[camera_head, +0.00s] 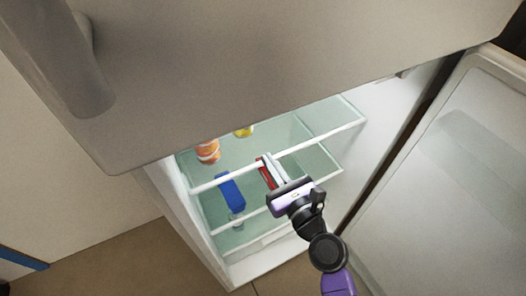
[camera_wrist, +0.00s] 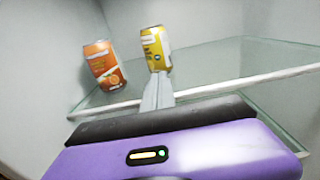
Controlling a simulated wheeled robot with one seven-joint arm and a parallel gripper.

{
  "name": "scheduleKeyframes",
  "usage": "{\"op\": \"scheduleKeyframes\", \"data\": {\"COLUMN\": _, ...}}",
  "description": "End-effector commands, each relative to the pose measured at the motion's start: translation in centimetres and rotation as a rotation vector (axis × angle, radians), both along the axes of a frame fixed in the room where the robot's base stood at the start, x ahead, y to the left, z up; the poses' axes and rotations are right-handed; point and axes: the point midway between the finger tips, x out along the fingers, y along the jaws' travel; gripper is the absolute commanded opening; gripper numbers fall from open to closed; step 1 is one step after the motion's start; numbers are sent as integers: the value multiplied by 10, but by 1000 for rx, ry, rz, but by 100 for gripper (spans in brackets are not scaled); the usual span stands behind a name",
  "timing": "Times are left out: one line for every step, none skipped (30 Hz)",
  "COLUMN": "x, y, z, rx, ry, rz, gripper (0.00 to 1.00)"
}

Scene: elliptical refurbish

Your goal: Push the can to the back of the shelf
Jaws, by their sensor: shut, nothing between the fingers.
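Two cans stand on the upper glass shelf of the open fridge. The orange can (camera_head: 208,151) is at the left; it also shows in the wrist view (camera_wrist: 104,66). The yellow can (camera_head: 243,132) is farther right and partly hidden by the fridge's upper door; in the wrist view it (camera_wrist: 155,47) stands upright. My gripper (camera_head: 270,160) is shut and empty at the shelf's front edge. In the wrist view its fingertips (camera_wrist: 158,82) point toward the yellow can and overlap its lower edge. I cannot tell whether they touch it.
The shelf's white front rim (camera_head: 225,181) runs below the cans. The open door (camera_head: 450,180) stands at the right. The upper shelf's right side looks clear.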

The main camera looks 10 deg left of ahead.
Motion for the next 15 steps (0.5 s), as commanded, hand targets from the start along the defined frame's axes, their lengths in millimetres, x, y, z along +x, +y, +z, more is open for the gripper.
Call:
{"op": "scheduleKeyframes", "data": {"x": -8, "y": -6, "z": -2, "rx": 1, "ry": 3, "rz": -2, "gripper": 0}}
{"op": "scheduleKeyframes", "data": {"x": -12, "y": -8, "z": -1, "rx": 1, "ry": 1, "rz": -2, "gripper": 0}}
{"op": "scheduleKeyframes", "data": {"x": -16, "y": -12, "z": -1, "rx": 1, "ry": 2, "rz": -2, "gripper": 0}}
{"op": "scheduleKeyframes", "data": {"x": -19, "y": -14, "z": -1, "rx": 0, "ry": 1, "rz": -2, "gripper": 0}}
{"op": "scheduleKeyframes", "data": {"x": -22, "y": -15, "z": -1, "rx": 1, "ry": 1, "rz": -1, "gripper": 0}}
{"op": "scheduleKeyframes", "data": {"x": -25, "y": -17, "z": -1, "rx": 0, "ry": 1, "rz": -1, "gripper": 0}}
{"op": "scheduleKeyframes", "data": {"x": -27, "y": -19, "z": -1, "rx": -1, "ry": 1, "rz": -1, "gripper": 0}}
{"op": "scheduleKeyframes", "data": {"x": -29, "y": -20, "z": 0, "rx": 0, "ry": 0, "rz": -1, "gripper": 0}}
{"op": "scheduleKeyframes", "data": {"x": -30, "y": -21, "z": 1, "rx": 0, "ry": 0, "rz": -1, "gripper": 0}}
{"op": "scheduleKeyframes", "data": {"x": -31, "y": -21, "z": 2, "rx": 0, "ry": 0, "rz": -1, "gripper": 0}}
{"op": "scheduleKeyframes", "data": {"x": -32, "y": -22, "z": 4, "rx": 1, "ry": 1, "rz": -1, "gripper": 0}}
{"op": "scheduleKeyframes", "data": {"x": -33, "y": -22, "z": 7, "rx": 2, "ry": 1, "rz": -1, "gripper": 0}}
{"op": "scheduleKeyframes", "data": {"x": -34, "y": -22, "z": 9, "rx": 0, "ry": 1, "rz": -2, "gripper": 0}}
{"op": "scheduleKeyframes", "data": {"x": -34, "y": -22, "z": 11, "rx": 0, "ry": 1, "rz": -2, "gripper": 0}}
{"op": "scheduleKeyframes", "data": {"x": -34, "y": -21, "z": 12, "rx": 1, "ry": 2, "rz": -3, "gripper": 0}}
